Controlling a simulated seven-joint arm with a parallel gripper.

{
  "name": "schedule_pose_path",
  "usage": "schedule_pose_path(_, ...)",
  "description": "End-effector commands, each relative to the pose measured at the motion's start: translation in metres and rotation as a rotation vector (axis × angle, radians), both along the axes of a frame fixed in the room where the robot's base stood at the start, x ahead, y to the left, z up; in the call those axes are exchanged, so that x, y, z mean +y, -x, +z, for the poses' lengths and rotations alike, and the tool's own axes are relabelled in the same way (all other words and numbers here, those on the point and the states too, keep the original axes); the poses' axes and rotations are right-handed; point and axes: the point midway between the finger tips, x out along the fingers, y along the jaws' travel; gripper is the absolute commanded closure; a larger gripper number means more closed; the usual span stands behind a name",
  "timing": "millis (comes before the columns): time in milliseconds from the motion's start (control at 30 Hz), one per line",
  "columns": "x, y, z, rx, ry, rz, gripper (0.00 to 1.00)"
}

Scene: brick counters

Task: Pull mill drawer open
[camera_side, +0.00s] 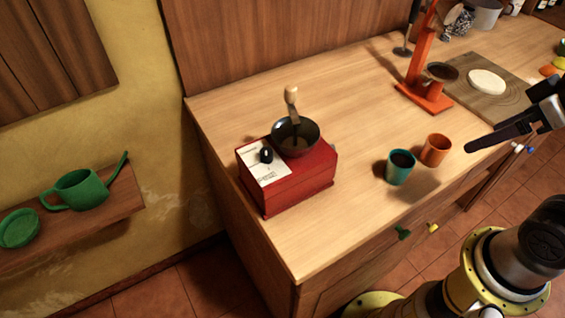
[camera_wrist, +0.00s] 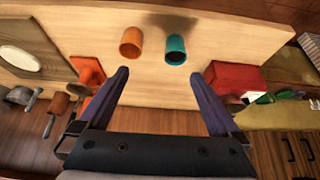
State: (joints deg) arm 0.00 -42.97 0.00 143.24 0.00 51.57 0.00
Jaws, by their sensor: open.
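A red coffee mill (camera_side: 298,186) stands on the left part of the wooden counter in the side view. It has a dark bowl, a crank with a pale knob and a white label with a black knob on top. A small grey bit, perhaps the drawer's knob, shows at its right edge; the drawer front itself is hidden. The mill also shows at the right in the wrist view (camera_wrist: 235,78). My gripper (camera_side: 468,148) is at the far right of the side view, well away from the mill. In the wrist view its two fingers (camera_wrist: 163,80) are spread wide with nothing between them.
A teal cup (camera_side: 400,168) and an orange cup (camera_side: 436,150) stand between the mill and my gripper. An orange stand (camera_side: 418,62) and a board (camera_side: 510,103) with a white disc are behind. A green pot (camera_side: 78,190) sits on a wall shelf.

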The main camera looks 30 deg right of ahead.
Motion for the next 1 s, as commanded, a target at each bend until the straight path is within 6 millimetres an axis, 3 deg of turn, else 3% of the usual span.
schedule_pose_path(33,0.000,0.000,0.000,0.000,-0.001,-0.002,0.11)
schedule_pose_path(200,0.011,0.011,-0.002,0.060,-0.081,-0.051,0.41)
schedule_pose_path(233,0.016,0.014,0.000,0.074,-0.110,-0.063,0.44)
schedule_pose_path(367,0.044,0.017,0.004,0.210,-0.272,-0.128,0.44)
schedule_pose_path(567,0.083,0.007,0.013,0.468,-0.503,-0.236,0.44)
schedule_pose_path(767,0.117,-0.027,0.025,0.758,-0.745,-0.362,0.44)
schedule_pose_path(1000,0.134,-0.090,0.031,1.073,-1.029,-0.514,0.44)
